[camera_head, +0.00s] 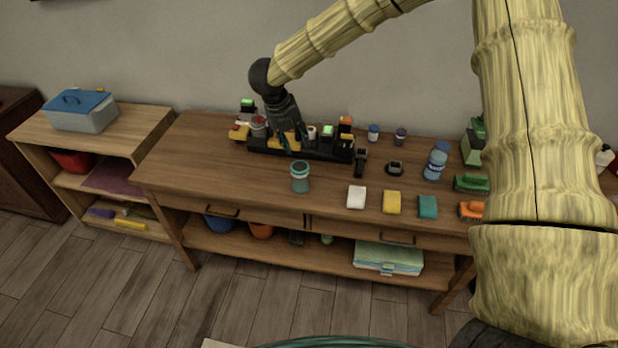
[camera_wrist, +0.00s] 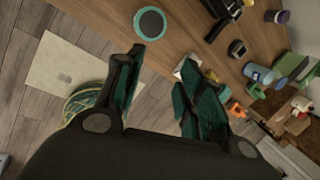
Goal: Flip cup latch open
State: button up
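A cup (camera_head: 300,177) with a teal lid and a teal band stands upright near the front edge of the wooden workbench (camera_head: 230,165). In the wrist view the cup (camera_wrist: 150,23) shows from above as a round, dark-centred lid with a teal rim. I cannot make out its latch in either view. My gripper (camera_head: 292,142) is above the bench, behind and above the cup in the head view. In the wrist view my gripper (camera_wrist: 161,60) has its two dark-green fingers spread apart with nothing between them. The cup lies beyond the fingertips, apart from them.
A black organiser (camera_head: 305,152) with several tools and bottles stands behind the cup. White (camera_head: 356,197), yellow (camera_head: 392,202) and teal (camera_head: 427,207) sponge-like blocks lie to its right. The bench left of the cup is clear.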

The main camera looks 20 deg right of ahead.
jog(key=s+f+n+h, duration=0.1)
jog(key=s+f+n, duration=0.1)
jog(key=f, duration=0.3)
jog(key=s+d+f+n+t, duration=0.1)
jog(key=s+f+n, duration=0.2)
jog(key=f+n, duration=0.1)
jog(key=shift+d+f+n+h, duration=0.25)
jog(key=shift+f+n+h, duration=0.15)
jog(key=shift+f, duration=0.25)
jog(key=shift+w, duration=0.1)
